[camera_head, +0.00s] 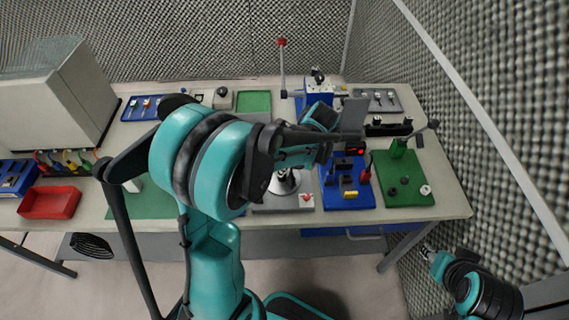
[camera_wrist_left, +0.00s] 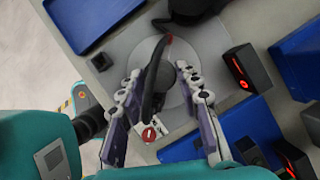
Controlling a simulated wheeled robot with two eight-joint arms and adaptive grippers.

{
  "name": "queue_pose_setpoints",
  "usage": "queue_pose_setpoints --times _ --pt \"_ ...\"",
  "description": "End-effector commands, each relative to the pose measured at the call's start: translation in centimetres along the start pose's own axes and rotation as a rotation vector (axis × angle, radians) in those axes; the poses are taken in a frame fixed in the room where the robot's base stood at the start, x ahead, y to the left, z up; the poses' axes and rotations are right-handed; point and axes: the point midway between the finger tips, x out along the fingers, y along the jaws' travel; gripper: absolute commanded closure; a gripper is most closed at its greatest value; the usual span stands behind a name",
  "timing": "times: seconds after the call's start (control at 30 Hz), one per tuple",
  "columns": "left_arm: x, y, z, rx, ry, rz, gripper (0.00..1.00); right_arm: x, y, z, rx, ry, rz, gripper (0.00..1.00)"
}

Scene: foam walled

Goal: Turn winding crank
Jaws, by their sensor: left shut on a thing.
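A black curved handle with a red tip (camera_wrist_left: 153,98) runs between the fingers of my left gripper (camera_wrist_left: 160,75) in the left wrist view. The gripper is shut on this handle, above a round grey disc (camera_wrist_left: 180,82) on a grey plate. The disc and plate (camera_head: 268,208) show partly in the head view, where my left arm hides the handle and fingers. I cannot tell whether this handle is the winding crank. A grey crank arm with a dark grip (camera_head: 433,125) stands at a green post on the right. My right gripper (camera_head: 427,249) is at the lower right, away from the table.
A blue board (camera_head: 347,201) with black blocks lies right of the grey plate, then a green board (camera_head: 405,200). A red-knobbed lever (camera_head: 282,62) stands behind. A red bin (camera_head: 50,203) and a grey cabinet (camera_head: 50,100) are at left. A foam wall borders the right.

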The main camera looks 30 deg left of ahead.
Motion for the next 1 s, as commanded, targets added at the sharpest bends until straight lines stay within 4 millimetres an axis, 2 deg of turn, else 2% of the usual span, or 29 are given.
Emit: queue_pose_setpoints --times 1.0 --pt "0.08 0.50 0.07 0.468 0.002 -0.194 0.95 -0.16 0.00 -0.11 0.000 0.000 0.000 0.60"
